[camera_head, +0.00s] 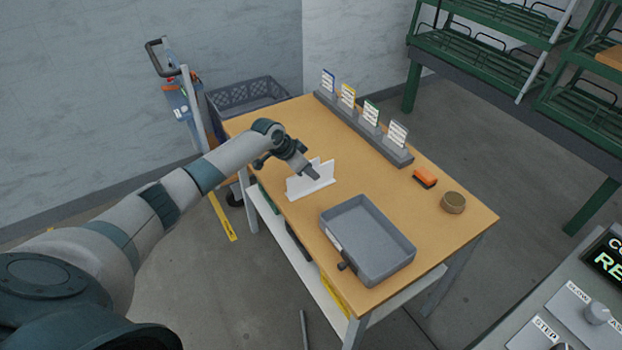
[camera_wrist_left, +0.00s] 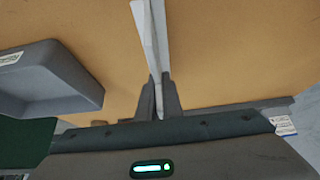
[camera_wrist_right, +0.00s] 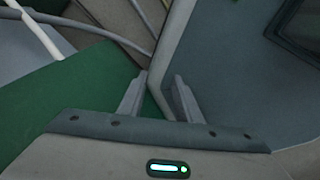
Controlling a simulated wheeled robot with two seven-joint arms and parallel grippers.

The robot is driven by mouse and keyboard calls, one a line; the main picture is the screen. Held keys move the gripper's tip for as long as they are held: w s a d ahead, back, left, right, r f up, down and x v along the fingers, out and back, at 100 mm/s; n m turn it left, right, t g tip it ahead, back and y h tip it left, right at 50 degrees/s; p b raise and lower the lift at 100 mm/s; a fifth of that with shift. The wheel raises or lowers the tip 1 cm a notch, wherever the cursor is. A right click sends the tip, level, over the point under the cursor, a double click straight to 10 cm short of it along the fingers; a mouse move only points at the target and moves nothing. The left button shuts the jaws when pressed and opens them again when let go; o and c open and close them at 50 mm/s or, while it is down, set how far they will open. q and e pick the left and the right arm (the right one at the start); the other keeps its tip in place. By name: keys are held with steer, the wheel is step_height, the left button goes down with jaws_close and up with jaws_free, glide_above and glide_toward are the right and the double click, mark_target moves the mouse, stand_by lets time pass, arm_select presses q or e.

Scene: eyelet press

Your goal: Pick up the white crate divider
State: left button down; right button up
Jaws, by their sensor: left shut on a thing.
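The white crate divider (camera_head: 299,187) stands upright on the wooden table (camera_head: 285,125), near its left edge. My left gripper (camera_head: 313,176) is over its right part, with the fingers on its upper edge. In the left wrist view the divider (camera_wrist_left: 151,45) runs edge-on between the two fingers of my left gripper (camera_wrist_left: 158,100), which are shut on it. I cannot tell whether its base touches the table. My right gripper (camera_wrist_right: 157,98) shows only in the right wrist view, with its fingers apart and nothing clearly held between them.
A grey tray (camera_head: 346,212) stands at the table's near end. A rack with several label cards (camera_head: 370,112) lines the far edge. An orange brush (camera_head: 425,177) and a round tin (camera_head: 453,202) lie at the right. A grey crate (camera_head: 245,92) stands behind the table.

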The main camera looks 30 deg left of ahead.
arm_select(q)
steer(key=shift+r, duration=0.15)
steer(key=shift+r+p, duration=0.4)
steer(key=shift+p, duration=0.15)
steer(key=d+r+p, duration=1)
steer(key=d+p, duration=0.1)
steer(key=p, duration=0.2)
steer(key=shift+s+d, duration=0.2)
steer(key=shift+d, duration=0.15)
steer(key=shift+f, duration=0.1)
